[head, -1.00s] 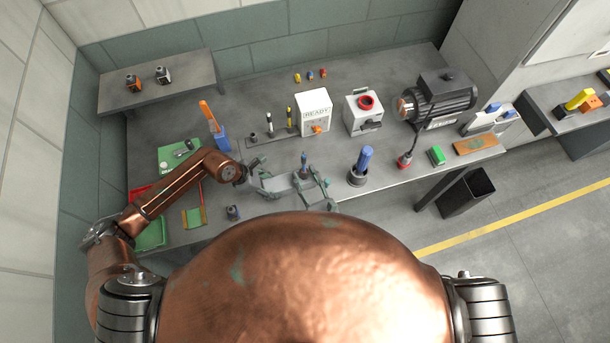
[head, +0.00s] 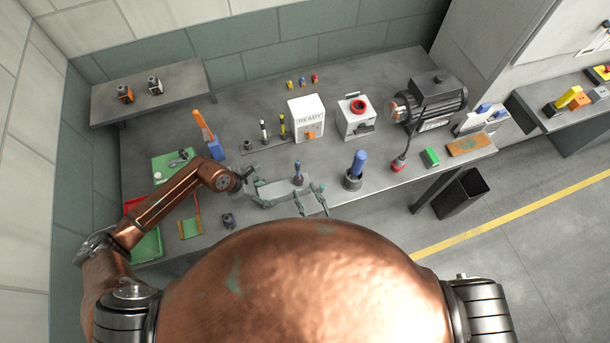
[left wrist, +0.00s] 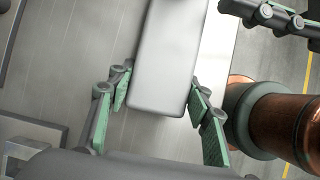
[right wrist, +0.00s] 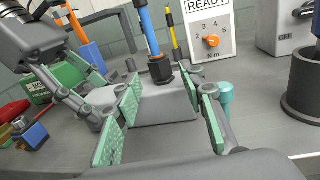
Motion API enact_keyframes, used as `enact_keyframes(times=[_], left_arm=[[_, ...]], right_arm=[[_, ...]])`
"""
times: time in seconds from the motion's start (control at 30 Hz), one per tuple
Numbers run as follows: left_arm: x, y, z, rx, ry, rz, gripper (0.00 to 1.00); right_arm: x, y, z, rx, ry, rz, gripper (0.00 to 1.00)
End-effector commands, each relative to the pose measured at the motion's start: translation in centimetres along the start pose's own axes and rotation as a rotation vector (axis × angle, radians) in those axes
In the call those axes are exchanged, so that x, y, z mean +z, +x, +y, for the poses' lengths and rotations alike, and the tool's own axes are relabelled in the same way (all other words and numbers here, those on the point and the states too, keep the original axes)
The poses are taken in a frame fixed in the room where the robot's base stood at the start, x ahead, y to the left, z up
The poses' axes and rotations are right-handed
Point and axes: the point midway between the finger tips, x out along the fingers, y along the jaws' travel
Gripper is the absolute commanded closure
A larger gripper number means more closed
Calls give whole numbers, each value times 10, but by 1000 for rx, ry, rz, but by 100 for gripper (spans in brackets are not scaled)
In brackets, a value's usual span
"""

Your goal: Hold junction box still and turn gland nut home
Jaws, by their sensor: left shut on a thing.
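The junction box is a pale grey block (head: 275,189) near the bench's front edge. Its dark gland nut (right wrist: 161,76) sits on top, with a blue cable or rod (right wrist: 148,32) rising from it. My left gripper (head: 259,190) is shut on the box; in the left wrist view its green pads lie along both sides of the box (left wrist: 168,62). My right gripper (head: 310,198) is at the box's right end. In the right wrist view its pads (right wrist: 169,102) are apart and empty, with the gland nut beyond them.
A white READY unit (head: 306,112) with an orange dial stands behind. A blue-handled tool in a dark cup (head: 356,170) stands to the right.

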Motion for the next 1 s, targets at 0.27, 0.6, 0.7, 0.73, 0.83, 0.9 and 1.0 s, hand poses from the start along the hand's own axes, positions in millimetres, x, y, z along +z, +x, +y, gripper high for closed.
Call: enact_keyframes(times=[0.27, 0.6, 0.7, 0.73, 0.83, 0.9, 1.0], left_arm=[[0, 0, 0, 0, 0, 0, 38], [0, -1, 0, 0, 0, 0, 34], [0, -8, 1, 1, 0, 0, 34], [-1, -11, 1, 2, 0, 1, 34], [-1, -28, 2, 4, 2, 2, 34], [-1, -43, 2, 4, 2, 2, 34], [-1, -64, 1, 4, 2, 3, 34]], right_arm=[[0, 0, 0, 0, 0, 0, 63], [0, 0, 0, 0, 0, 0, 63], [0, 0, 0, 0, 0, 0, 63], [0, 0, 0, 0, 0, 0, 63], [0, 0, 0, 0, 0, 0, 63], [0, 0, 0, 0, 0, 0, 63], [0, 0, 0, 0, 0, 0, 63]])
